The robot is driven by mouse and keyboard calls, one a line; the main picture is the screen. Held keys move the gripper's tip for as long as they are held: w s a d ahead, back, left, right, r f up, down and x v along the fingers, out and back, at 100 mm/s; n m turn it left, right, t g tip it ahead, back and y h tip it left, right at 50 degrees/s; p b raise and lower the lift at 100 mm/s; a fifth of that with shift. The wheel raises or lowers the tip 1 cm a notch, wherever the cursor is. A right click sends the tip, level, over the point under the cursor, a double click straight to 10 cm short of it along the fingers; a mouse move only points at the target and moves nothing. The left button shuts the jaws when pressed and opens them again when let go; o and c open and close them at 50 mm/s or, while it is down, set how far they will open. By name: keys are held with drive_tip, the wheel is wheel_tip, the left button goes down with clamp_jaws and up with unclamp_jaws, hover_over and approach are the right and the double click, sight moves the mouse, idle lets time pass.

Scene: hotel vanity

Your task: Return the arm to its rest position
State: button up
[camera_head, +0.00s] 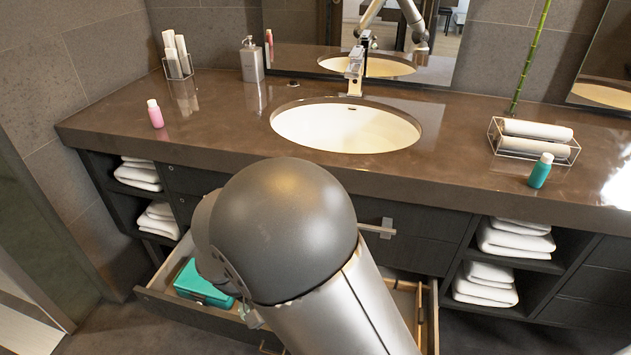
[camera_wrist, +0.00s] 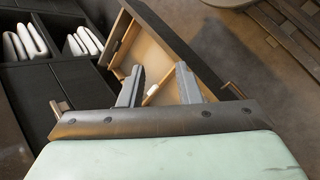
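My arm crosses the front of the vanity in the head view, its dark rounded joint over the open drawer. My gripper (camera_wrist: 158,84) shows in the wrist view with its two grey fingers apart and nothing between them that I can see held. Beyond the fingers is the open wooden drawer (camera_wrist: 150,50).
The brown counter (camera_head: 220,130) holds a sink (camera_head: 345,128), a faucet (camera_head: 355,72), a soap dispenser (camera_head: 251,60), a pink bottle (camera_head: 155,114), a teal bottle (camera_head: 540,171) and a rack of rolled towels (camera_head: 537,138). Folded towels (camera_head: 515,240) fill the side shelves.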

drive_tip(key=s+d+r+m+y+p, duration=0.2)
drive_tip(key=s+d+r+y+p, duration=0.2)
drive_tip(key=d+r, duration=0.5)
drive_tip(key=s+d+r+m+t+y+p, duration=0.1)
drive_tip(key=d+r+p, duration=0.6)
drive_tip(key=r, duration=0.7)
drive_tip(key=s+d+m+y, duration=0.1)
drive_tip(key=s+d+y, duration=0.1)
drive_tip(key=shift+s+d+r+m+y, duration=0.2)
drive_tip(key=shift+s+r+m+y, duration=0.2)
